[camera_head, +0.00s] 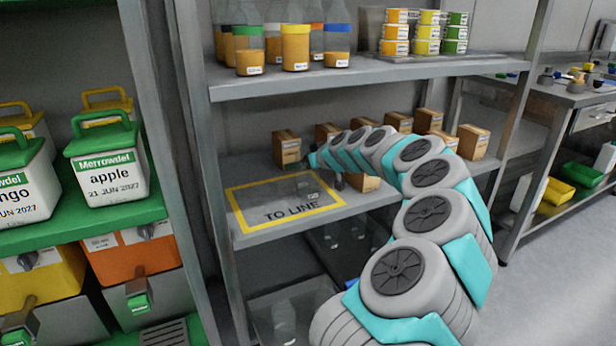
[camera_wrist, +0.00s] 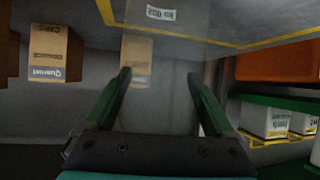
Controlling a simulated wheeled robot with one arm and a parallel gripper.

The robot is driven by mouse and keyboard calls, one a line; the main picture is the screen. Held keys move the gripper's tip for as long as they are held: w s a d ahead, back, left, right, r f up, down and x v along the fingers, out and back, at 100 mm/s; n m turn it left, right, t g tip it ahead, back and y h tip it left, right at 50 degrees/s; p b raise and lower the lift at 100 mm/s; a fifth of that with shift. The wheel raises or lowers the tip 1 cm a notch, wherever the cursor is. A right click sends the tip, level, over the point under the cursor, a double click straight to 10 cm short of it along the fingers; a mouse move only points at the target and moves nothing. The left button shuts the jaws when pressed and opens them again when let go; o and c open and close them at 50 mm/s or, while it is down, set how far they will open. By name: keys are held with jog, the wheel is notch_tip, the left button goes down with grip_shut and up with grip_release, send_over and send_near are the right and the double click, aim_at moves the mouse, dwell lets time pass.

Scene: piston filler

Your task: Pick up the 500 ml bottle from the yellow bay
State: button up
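The clear 500 ml bottle stands in the yellow bay (camera_head: 240,221), a yellow-outlined rectangle marked TO LINE on the middle shelf. The bottle (camera_head: 309,184) shows only faintly in the camera_head view, below my gripper (camera_head: 318,158). The camera_wrist view is upside down; the bottle's small white label (camera_wrist: 160,12) shows near its top edge. My gripper (camera_wrist: 159,75) is open there, its two dark green fingers well apart. A faint, see-through shape lies between them. I cannot tell whether either finger touches it.
Small cardboard boxes (camera_head: 287,147) stand along the shelf's back. An upper shelf (camera_head: 370,78) with filled bottles and stacked tubs lies overhead. A grey post (camera_head: 190,100) and a green rack (camera_head: 100,222) with an apple container are at left. A workbench (camera_head: 560,95) is at right.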

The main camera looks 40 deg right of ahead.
jog(key=c, duration=0.6)
jog(key=shift+r, duration=0.1)
